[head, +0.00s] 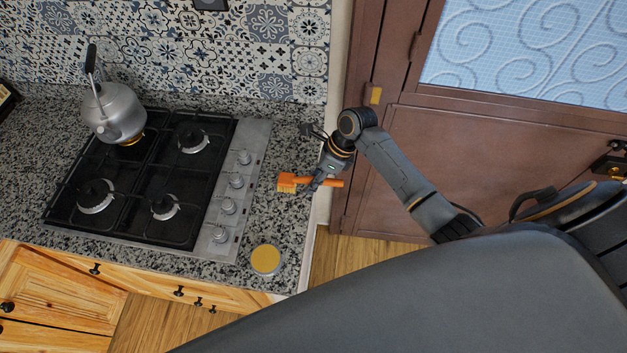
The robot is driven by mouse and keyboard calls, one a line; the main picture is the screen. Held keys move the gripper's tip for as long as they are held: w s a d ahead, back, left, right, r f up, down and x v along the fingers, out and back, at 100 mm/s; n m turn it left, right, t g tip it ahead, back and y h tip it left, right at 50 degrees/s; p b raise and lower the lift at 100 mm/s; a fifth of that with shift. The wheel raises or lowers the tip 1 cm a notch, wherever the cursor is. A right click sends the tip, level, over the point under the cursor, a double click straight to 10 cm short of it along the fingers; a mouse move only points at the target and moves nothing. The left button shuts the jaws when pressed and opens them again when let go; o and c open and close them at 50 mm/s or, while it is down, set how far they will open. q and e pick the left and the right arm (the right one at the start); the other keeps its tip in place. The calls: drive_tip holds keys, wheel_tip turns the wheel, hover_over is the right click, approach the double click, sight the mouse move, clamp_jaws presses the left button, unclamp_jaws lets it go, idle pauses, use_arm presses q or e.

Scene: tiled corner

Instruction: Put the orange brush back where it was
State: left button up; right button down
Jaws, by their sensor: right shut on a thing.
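The orange brush (289,181) has an orange handle and pale yellowish bristles. It shows in the head view over the right strip of the granite counter, between the stove knobs and the counter's right edge. My right gripper (318,182) is shut on its handle, with the bristle end to the left and the handle end sticking out to the right. The fingers hide part of the handle. I cannot tell whether the brush touches the counter. My left gripper is not in view.
A round yellow-topped disc (265,259) lies on the granite counter (284,222) near its front. The black gas stove (150,178) with its knobs is to the left, with a metal kettle (113,112) at its back. A brown door (480,160) stands to the right.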

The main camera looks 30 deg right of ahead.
drive_tip(key=shift+a+f, duration=0.1)
drive_tip(key=shift+f, duration=0.4)
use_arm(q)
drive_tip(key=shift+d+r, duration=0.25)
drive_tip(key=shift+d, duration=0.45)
use_arm(e)
drive_tip(key=c, duration=1.2)
unclamp_jaws()
drive_tip(key=shift+f, duration=0.1)
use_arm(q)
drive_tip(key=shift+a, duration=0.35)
